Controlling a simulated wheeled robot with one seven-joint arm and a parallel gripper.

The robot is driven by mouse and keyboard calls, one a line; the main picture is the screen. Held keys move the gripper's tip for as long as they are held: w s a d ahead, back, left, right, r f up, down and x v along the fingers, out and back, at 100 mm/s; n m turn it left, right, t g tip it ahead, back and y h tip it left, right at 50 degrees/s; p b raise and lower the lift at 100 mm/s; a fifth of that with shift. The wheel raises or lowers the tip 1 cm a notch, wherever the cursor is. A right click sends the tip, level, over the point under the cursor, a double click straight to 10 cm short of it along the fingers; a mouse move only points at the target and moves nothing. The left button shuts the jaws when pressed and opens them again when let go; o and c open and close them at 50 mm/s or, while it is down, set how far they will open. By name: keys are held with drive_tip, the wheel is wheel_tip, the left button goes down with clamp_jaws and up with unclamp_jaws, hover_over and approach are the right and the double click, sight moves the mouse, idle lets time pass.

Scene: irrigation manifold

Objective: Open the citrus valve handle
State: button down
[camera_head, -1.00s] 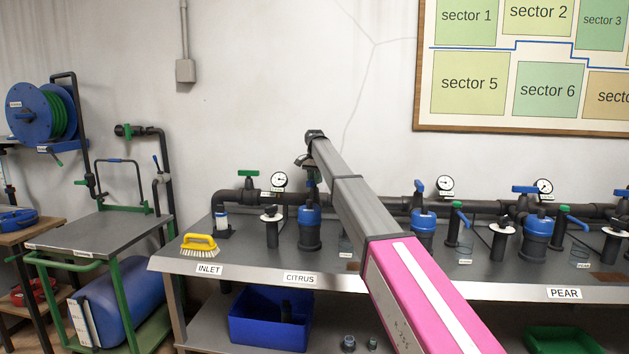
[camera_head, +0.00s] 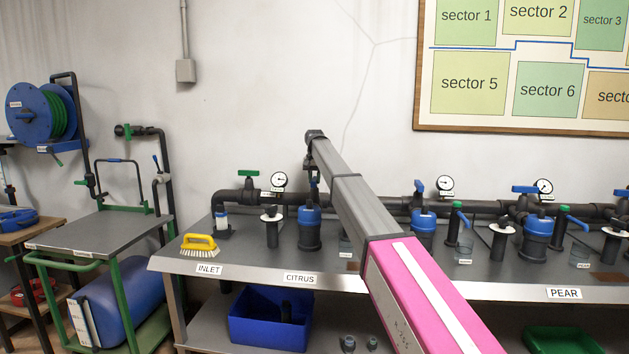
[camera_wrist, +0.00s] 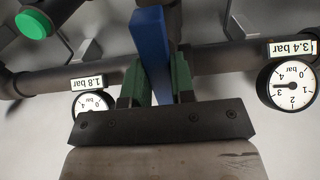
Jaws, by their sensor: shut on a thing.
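The blue citrus valve handle (camera_wrist: 150,45) stands as a long flat bar between the green-padded fingers of my gripper (camera_wrist: 157,82) in the wrist view. The fingers are shut on it, one on each side. In the head view my gripper (camera_head: 313,178) is at the pipe above the CITRUS label (camera_head: 300,278). It is small there and partly hidden by my arm, so the handle's exact angle is hard to tell.
Pressure gauges flank the handle in the wrist view, one at left (camera_wrist: 92,105) and one at right (camera_wrist: 289,84). A blue filter (camera_head: 310,228) stands below my gripper. A yellow brush (camera_head: 199,244) lies near the INLET label. Other valves line the pipe to the right.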

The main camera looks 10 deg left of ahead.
sight(315, 179)
drive_tip(key=c, duration=1)
unclamp_jaws()
drive_tip(key=shift+o, duration=0.2)
drive_tip(key=shift+r, duration=0.15)
wheel_tip(315, 179, up, 11)
drive_tip(key=shift+f, duration=0.2)
wheel_tip(315, 179, up, 3)
